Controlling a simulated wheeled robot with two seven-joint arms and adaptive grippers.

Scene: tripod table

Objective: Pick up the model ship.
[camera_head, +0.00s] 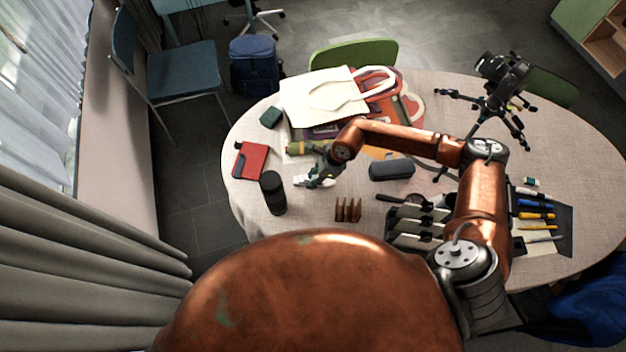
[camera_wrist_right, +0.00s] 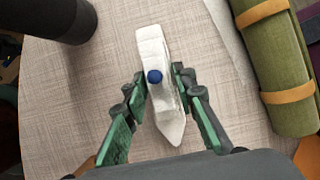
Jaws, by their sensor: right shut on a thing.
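The model ship (camera_wrist_right: 160,75) is white with a blue round part on top. In the right wrist view it lies lengthwise between the two green-padded fingers of my right gripper (camera_wrist_right: 160,105), which is shut on its sides. In the head view the ship (camera_head: 318,181) is small and partly hidden by my right gripper (camera_head: 313,178), at the left part of the table (camera_head: 238,200). Whether the ship touches the cloth is hard to tell. My left gripper is not in view.
A black cylinder (camera_head: 273,193) stands close left of the ship. A green roll with tan straps (camera_wrist_right: 275,60) lies right of it in the wrist view. A red notebook (camera_head: 251,160), grey case (camera_head: 391,169), wooden rack (camera_head: 348,210) and camera tripod (camera_head: 497,95) are also on the table.

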